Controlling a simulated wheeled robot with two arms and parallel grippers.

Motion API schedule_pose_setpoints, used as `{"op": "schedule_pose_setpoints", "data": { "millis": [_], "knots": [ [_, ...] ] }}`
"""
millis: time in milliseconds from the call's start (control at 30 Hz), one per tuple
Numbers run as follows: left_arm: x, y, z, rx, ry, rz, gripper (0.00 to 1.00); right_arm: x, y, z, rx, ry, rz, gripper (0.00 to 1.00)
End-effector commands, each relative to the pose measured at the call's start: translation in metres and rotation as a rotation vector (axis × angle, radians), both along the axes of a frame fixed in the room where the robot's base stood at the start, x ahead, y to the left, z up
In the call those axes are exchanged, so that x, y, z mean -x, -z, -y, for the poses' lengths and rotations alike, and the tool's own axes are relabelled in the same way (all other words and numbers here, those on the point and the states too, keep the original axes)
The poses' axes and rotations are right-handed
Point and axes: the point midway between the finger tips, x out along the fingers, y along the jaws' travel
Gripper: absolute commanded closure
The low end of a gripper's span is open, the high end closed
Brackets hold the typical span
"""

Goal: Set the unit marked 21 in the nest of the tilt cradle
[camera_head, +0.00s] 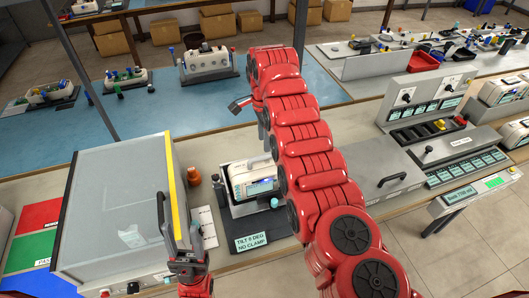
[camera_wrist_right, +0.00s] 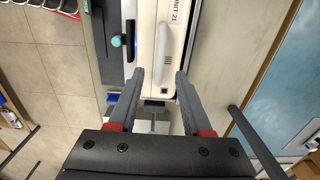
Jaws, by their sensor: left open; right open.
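My left gripper (camera_head: 181,228) is open and empty, left of the cradle near the bench's front.
A grey panel with a handle (camera_head: 385,178) is to the right. Another white device (camera_head: 207,62) sits on the blue bench behind.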

Motion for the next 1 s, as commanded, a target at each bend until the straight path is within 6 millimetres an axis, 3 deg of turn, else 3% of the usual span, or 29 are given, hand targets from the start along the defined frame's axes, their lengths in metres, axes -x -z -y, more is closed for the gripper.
{"op": "schedule_pose_setpoints", "data": {
  "millis": [167,300,867,1000],
  "knots": [
    [0.000,0.012,0.000,0.000,0.000,0.001,0.50,-0.001,-0.021,0.001,0.000,0.002,0.004,0.51],
    [0.000,-0.015,0.000,0.000,0.000,0.001,0.50,-0.001,-0.050,0.002,0.002,0.003,0.001,0.51],
    [0.000,-0.018,0.000,0.000,0.000,0.001,0.50,0.000,-0.053,0.001,0.002,0.001,0.000,0.51],
    [0.000,-0.032,0.000,0.000,0.000,0.000,0.50,0.000,-0.067,0.001,0.002,0.001,0.000,0.51]
  ]
}}
